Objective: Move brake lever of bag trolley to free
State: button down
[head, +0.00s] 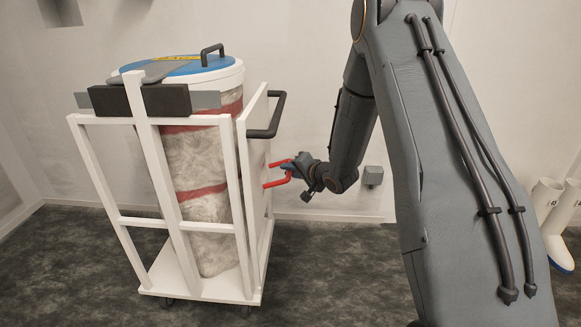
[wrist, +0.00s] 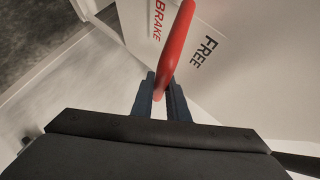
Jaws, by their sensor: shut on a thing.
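The bag trolley (head: 247,165) is a white frame on castors, standing left of my arm in the head view. Its red brake lever (head: 277,183) sticks out from the right side. My gripper (head: 291,168) is at the lever. In the wrist view my gripper (wrist: 161,100) is shut on the red lever (wrist: 176,45), with one dark finger on each side. Behind the lever is a white plate (wrist: 225,85) marked BRAKE in red on the left and FREE in black on the right. The lever lies between the two words, close to BRAKE. The lever's pivot is not clearly visible.
The trolley carries a tall bag (head: 200,160) with red bands under a blue-and-white lid (head: 185,68). A black handle (head: 279,115) juts out above the lever. White boots (head: 548,215) stand at the far right. Dark floor lies open in front of the trolley.

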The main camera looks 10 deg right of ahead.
jog(key=shift+w+a+r+p, duration=0.15)
jog(key=shift+a+r+p, duration=0.05)
jog(key=shift+r+p, duration=0.35)
jog(key=c, duration=1.7)
grip_release()
jog(key=shift+f, duration=0.1)
jog(key=shift+c, duration=0.2)
jog(key=shift+s+d, duration=0.1)
jog(key=shift+s, duration=0.1)
jog(key=p+v, duration=0.1)
jog(key=v, duration=0.6)
jog(key=shift+s+p, duration=0.2)
jog(key=shift+p, duration=0.15)
